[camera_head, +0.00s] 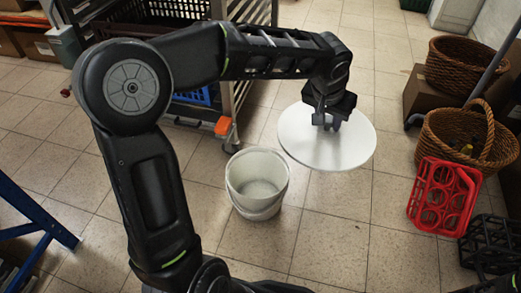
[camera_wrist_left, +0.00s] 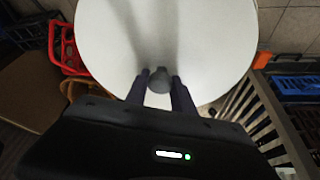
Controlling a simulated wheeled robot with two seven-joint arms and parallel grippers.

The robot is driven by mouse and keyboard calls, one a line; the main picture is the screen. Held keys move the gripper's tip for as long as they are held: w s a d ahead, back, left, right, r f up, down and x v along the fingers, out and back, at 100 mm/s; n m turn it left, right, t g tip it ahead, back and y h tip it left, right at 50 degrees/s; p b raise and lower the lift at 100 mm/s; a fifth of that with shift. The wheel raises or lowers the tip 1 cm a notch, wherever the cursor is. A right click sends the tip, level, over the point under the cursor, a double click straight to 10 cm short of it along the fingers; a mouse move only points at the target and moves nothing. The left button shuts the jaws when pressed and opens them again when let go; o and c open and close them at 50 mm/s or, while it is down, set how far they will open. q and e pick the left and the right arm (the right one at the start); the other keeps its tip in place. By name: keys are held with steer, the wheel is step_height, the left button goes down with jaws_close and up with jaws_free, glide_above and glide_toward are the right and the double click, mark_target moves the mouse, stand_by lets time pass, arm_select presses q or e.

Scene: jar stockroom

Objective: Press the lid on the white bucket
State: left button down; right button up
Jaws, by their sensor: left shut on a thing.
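The white bucket (camera_head: 257,183) stands upright and open on the tiled floor in the middle of the head view, and its inside looks empty. The round white lid (camera_head: 327,141) is held in the air to the right of the bucket, apart from it. My left gripper (camera_head: 327,119) is above the lid and shut on its small grey knob. In the left wrist view the two fingers (camera_wrist_left: 160,88) grip the knob (camera_wrist_left: 159,77), and the lid (camera_wrist_left: 165,30) fills the upper middle. The bucket does not show in the left wrist view. My right gripper is not clearly seen.
A wheeled metal rack (camera_head: 236,100) with crates stands behind the bucket. At right are wicker baskets (camera_head: 462,135), a red bottle carrier (camera_head: 440,196) and a black crate (camera_head: 487,245). A blue metal frame (camera_head: 35,215) is at left. The floor around the bucket is clear.

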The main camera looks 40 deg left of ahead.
steer(key=o, duration=0.9)
steer(key=f+b, duration=0.4)
steer(key=shift+w+f, duration=0.25)
steer(key=shift+w, duration=0.1)
arm_select(q)
steer(key=w+a+f+n+y+b, duration=0.1)
steer(key=a+f+n, duration=0.2)
steer(key=a+f, duration=0.8)
steer(key=w+a+f+n+g+y+b, duration=0.1)
steer(key=a+f+n, duration=0.3)
steer(key=a+f, duration=0.8)
step_height(320, 180, down, 6)
steer(key=shift+a+f+n+y+b, duration=0.2)
steer(key=shift+n+y+b, duration=0.15)
steer(key=shift+b, duration=0.25)
arm_select(e)
steer(key=shift+o, duration=1.4)
steer(key=f, duration=0.3)
steer(key=shift+w+f+t, duration=0.1)
steer(key=shift+w+t, duration=0.2)
steer(key=shift+w, duration=0.05)
